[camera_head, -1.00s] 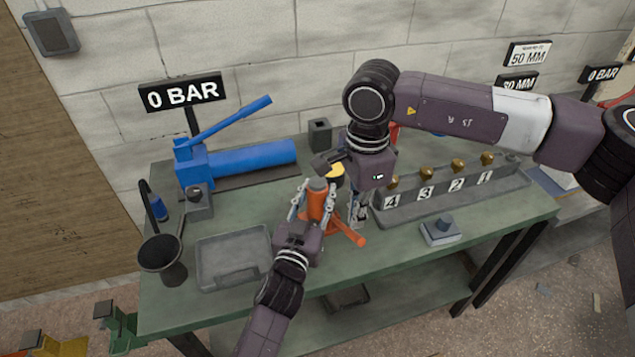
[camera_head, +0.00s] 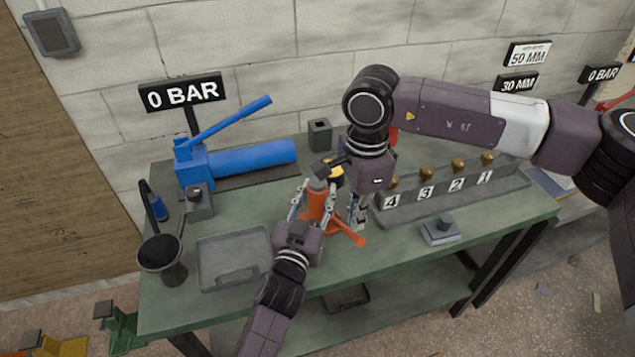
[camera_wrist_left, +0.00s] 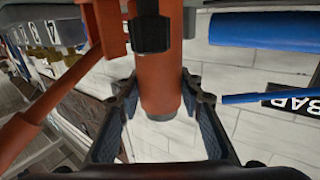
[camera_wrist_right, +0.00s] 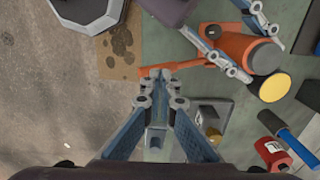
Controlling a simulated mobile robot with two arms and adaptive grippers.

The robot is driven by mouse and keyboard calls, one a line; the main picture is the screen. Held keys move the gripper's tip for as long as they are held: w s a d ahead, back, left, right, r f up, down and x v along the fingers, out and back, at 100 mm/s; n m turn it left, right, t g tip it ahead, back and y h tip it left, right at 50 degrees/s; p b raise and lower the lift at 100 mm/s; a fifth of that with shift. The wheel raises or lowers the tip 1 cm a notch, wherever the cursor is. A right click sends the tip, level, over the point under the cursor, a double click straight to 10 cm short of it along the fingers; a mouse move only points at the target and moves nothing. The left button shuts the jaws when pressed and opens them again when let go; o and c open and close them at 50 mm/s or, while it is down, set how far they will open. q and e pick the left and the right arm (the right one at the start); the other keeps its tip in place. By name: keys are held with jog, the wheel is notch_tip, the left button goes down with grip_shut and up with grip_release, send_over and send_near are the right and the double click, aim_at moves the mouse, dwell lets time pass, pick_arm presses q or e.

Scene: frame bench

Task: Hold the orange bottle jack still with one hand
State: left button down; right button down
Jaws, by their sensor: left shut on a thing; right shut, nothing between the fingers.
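The orange bottle jack (camera_head: 317,203) stands on the green bench, with a grey top and an orange lever (camera_head: 346,234) reaching out low to the right. My left gripper (camera_head: 318,192) is shut around the jack's body, one finger on each side. The left wrist view shows the orange cylinder (camera_wrist_left: 160,70) between its fingers. My right gripper (camera_head: 358,225) is shut and empty, pointing down just right of the jack. In the right wrist view its closed fingertips (camera_wrist_right: 160,82) appear beside the lever; I cannot tell whether they touch it.
A blue pump (camera_head: 240,160) lies behind left, under a 0 BAR sign (camera_head: 183,92). A grey tray (camera_head: 235,257) and a dark funnel cup (camera_head: 162,258) are at left. A numbered rack (camera_head: 450,198) and a small grey block (camera_head: 440,232) are at right. A sign reads 30 MM (camera_head: 517,83).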

aim_at(354, 233)
jog(key=shift+f, duration=0.1)
dwell(0.7)
jog(key=shift+f, duration=1.2)
dwell(0.8)
jog(key=shift+f, duration=2.25)
jog(key=shift+r, duration=2.25)
